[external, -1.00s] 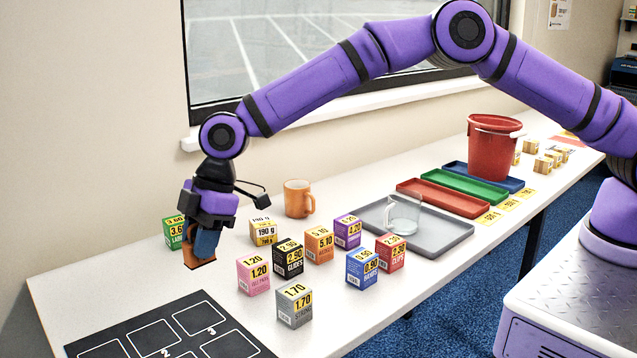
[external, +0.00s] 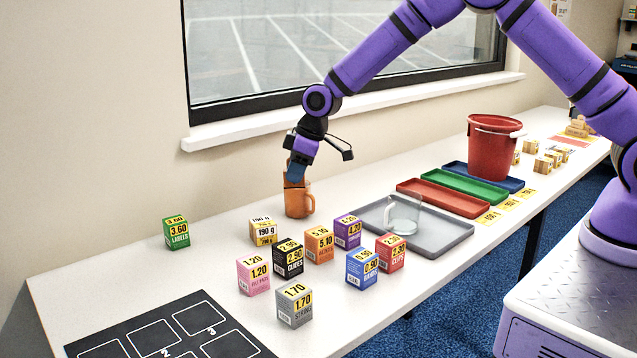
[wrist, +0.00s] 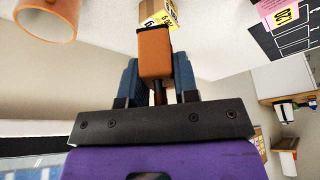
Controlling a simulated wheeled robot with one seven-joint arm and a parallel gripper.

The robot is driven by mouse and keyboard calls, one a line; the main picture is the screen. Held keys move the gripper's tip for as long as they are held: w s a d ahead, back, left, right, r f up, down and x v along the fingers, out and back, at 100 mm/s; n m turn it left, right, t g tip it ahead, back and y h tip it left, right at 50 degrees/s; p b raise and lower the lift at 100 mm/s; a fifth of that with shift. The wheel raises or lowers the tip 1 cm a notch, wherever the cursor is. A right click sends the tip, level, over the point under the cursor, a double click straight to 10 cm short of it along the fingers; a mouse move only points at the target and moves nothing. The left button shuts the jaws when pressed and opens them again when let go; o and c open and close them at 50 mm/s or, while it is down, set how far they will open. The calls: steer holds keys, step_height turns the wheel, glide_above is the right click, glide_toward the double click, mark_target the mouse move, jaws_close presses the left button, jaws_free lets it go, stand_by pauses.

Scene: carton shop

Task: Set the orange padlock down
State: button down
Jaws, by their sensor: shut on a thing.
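The orange padlock (wrist: 156,55) is between the fingers of my gripper (wrist: 157,82) in the wrist view, its body pointing away from the jaws. My gripper is shut on it. In the external view my gripper (external: 296,174) is in front of the upper part of the orange mug (external: 299,203). The padlock blends with the mug's colour there, so its edges and its height above the table are hard to tell. In the wrist view the mug (wrist: 46,18) stands to the left, apart from the padlock.
Several priced cartons stand in the table's middle, including a yellow-white one (external: 263,230) near the mug. A green carton (external: 176,233) stands alone at left. A grey tray (external: 440,238) with a glass jug (external: 403,215) lies right. Bare table (external: 215,215) lies between the green and yellow-white cartons.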

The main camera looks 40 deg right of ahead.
steer(key=s+d+m+t+h, duration=0.1)
steer(key=s+d+m, duration=0.15)
steer(key=d, duration=0.95)
steer(key=s+d+m+h, duration=0.1)
steer(key=d+m, duration=0.3)
steer(key=d, duration=0.8)
steer(key=s+d+m+t+h, duration=0.1)
steer(key=s+d+m, duration=0.15)
steer(key=d, duration=0.95)
steer(key=shift+m, duration=0.4)
steer(key=f, duration=0.9)
steer(key=shift+w+d+f, duration=0.15)
steer(key=shift+d+f, duration=0.15)
steer(key=shift+d, duration=0.1)
steer(key=w, duration=0.5)
steer(key=w+d+f, duration=0.1)
steer(key=w, duration=0.9)
steer(key=shift+w+d+f, duration=0.2)
steer(key=shift+w+f, duration=0.15)
steer(key=shift+f, duration=1.65)
steer(key=shift+s, duration=0.1)
steer(key=c, duration=0.9)
jaws_free()
steer(key=shift+f, duration=0.15)
steer(key=shift+o, duration=0.2)
